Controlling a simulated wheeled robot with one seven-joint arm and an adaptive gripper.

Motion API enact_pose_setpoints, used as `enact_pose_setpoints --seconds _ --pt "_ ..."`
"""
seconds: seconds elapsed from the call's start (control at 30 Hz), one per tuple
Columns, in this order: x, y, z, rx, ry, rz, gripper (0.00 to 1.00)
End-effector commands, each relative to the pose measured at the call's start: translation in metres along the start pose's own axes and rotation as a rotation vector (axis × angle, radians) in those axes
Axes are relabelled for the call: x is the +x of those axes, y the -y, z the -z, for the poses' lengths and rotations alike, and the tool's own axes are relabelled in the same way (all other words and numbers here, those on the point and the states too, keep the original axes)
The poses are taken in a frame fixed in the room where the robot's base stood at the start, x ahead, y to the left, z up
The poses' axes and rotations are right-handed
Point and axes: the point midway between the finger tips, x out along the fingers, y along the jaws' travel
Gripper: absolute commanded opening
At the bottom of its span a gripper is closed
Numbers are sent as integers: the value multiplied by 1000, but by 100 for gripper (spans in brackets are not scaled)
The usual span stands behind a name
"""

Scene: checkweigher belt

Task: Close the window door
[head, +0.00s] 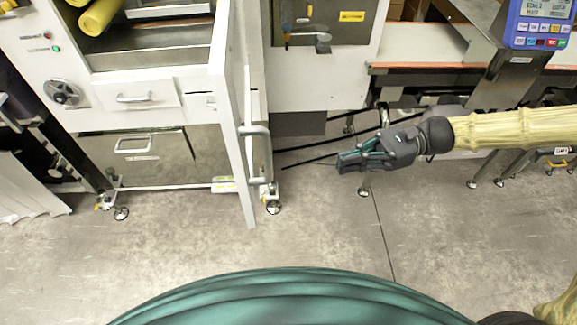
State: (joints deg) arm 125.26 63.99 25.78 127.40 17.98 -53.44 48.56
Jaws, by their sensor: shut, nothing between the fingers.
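The window door (238,150) is a tall white-framed panel on the machine at the left. It stands swung out toward me and shows nearly edge-on. A pale bar handle (262,150) is on its right-hand face. My gripper (342,162) is to the right of the door and handle, apart from both, with its fingers pointing left. It is shut and empty. The door's pane and far face are mostly hidden by the steep angle.
The white machine (85,75) behind the door has an open bay with yellow rollers (98,17). A conveyor (420,68) and a blue control panel (543,25) stand at the right. Casters rest near the door's foot. The front floor (320,225) is clear.

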Motion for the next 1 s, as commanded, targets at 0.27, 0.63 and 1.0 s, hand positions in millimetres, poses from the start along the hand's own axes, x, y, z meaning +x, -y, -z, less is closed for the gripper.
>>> enact_pose_setpoints --seconds 0.27,0.63,1.0 --pt "-1 0 -17 1 40 -3 0" --pt "38 0 -18 2 38 -5 0" --pt "77 0 -19 2 38 -4 0"
